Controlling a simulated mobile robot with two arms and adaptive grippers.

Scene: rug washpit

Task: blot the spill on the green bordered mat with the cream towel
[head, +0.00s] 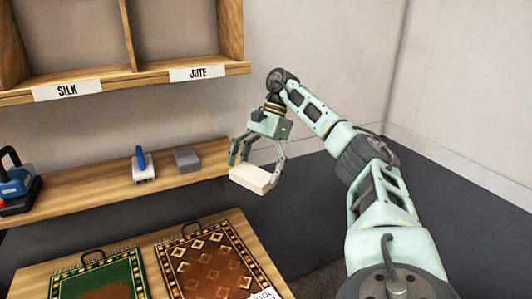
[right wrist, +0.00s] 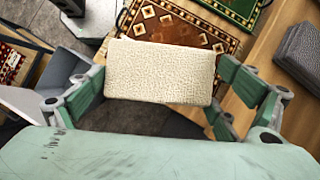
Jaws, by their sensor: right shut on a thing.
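The cream towel (head: 252,179) is a folded, textured block held in my right gripper (head: 256,172), in the air off the shelf's right end. In the right wrist view the towel (right wrist: 160,71) sits between the two fingers of the gripper (right wrist: 160,88). The green bordered mat (head: 70,285) lies on the wooden table at the bottom left of the head view, with a brown spill (head: 108,290) on it. The towel is apart from the mat, up and to its right. The mat's edge also shows at the top of the right wrist view (right wrist: 238,10). My left gripper is not in view.
A brown patterned mat (head: 212,262) lies to the right of the green one on the table (head: 150,246). A shelf (head: 100,186) behind holds a blue-handled brush (head: 143,166), a grey block (head: 187,159) and a blue tool (head: 16,184). Cubbies labelled SILK and JUTE hang above.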

